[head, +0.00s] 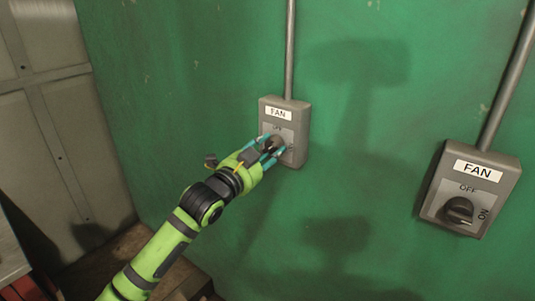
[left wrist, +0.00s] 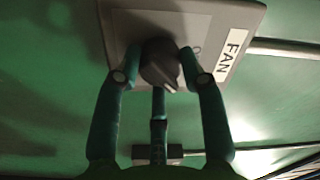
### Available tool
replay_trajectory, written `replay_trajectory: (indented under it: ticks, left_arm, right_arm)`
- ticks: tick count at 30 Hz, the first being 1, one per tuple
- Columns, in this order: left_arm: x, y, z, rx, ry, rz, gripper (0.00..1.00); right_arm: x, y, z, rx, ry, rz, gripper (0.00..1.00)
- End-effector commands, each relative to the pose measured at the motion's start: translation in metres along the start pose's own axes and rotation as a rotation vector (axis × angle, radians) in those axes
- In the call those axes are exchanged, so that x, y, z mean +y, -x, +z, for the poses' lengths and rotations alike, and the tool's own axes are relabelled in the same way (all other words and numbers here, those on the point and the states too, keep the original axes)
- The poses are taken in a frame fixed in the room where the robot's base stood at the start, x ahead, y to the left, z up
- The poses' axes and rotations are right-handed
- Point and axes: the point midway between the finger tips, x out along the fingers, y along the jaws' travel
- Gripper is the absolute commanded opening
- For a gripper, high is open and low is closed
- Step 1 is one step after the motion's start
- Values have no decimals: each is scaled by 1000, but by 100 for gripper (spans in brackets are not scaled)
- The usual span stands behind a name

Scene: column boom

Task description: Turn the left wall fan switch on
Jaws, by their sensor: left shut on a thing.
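The left fan switch (head: 297,113) is a grey box on the green wall, with a white FAN label and a dark rotary knob (head: 275,143). My left gripper (head: 271,148) reaches it from the lower left, its teal fingers closed around the knob. In the left wrist view the knob (left wrist: 160,66) sits between the fingertips of my left gripper (left wrist: 159,72), with the switch box (left wrist: 128,27) behind. The fingers hide part of the dial, and I cannot tell the knob's exact setting. My right gripper is not in view.
A second FAN switch (head: 487,192) with a dark knob (head: 458,211) is on the wall at the right. Grey conduits (head: 290,50) run up from both boxes. A grey cabinet (head: 60,120) stands at the left. The wall between the switches is clear.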

Motion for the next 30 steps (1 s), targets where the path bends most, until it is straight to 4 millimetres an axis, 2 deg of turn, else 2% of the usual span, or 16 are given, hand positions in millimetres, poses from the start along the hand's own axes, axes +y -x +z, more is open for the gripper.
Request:
replay_trajectory:
  ticks: [18, 30]
  left_arm:
    - [-2, 0, -2, 35, -553, -10, 8]
    - [-1, 0, -1, 47, -739, -12, 8]
  right_arm:
    - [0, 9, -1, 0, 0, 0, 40]
    - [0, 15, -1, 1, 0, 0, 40]
